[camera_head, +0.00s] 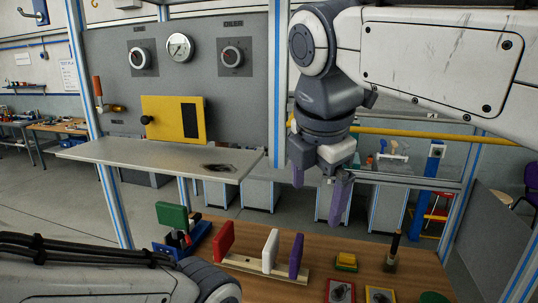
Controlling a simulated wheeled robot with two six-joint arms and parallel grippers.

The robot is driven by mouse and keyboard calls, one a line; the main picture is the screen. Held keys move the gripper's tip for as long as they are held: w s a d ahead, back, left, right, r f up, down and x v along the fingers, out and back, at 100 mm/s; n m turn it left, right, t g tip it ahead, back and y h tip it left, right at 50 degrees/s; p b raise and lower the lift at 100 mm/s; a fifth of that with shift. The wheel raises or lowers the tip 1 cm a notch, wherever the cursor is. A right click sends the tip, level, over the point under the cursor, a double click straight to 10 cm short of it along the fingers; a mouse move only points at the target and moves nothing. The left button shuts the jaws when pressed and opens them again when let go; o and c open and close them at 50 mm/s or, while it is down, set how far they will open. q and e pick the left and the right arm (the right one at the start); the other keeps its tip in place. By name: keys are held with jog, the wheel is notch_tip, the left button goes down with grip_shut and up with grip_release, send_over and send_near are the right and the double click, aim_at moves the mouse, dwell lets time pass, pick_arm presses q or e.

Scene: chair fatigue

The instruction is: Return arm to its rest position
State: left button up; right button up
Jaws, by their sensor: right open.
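My right arm reaches in from the upper right, and its gripper (322,182) hangs pointing down with two purple fingers spread apart. Nothing shows between the fingers. The gripper is above and behind the wooden table (338,259), apart from the things on it. My left arm (90,278) lies across the lower left corner. Its gripper is outside the picture.
On the table stand a red block (223,240), a white block (270,250) and a purple block (296,256) in a wooden rack. A green block (171,215) is at left. A grey shelf (150,152) juts from the gauge panel (240,95). Blue-edged frame posts (278,90) stand close to my right arm.

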jog(key=s+f+m+g+b, duration=0.1)
jog(key=s+f+m, duration=0.4)
jog(key=f, duration=0.6)
jog(key=s+a+f+m+g+y+b, duration=0.1)
jog(key=s+f+m+b, duration=0.3)
jog(key=f, duration=0.7)
jog(key=s+a+f+m+g+b, duration=0.1)
jog(key=s+f+m+g+b, duration=0.1)
jog(key=s+f+m, duration=0.5)
notch_tip(320, 180, down, 5)
jog(key=shift+s+a+r+m+y, duration=0.15)
jog(key=shift+s+a+m+y, duration=0.05)
jog(key=shift+m+y, duration=0.2)
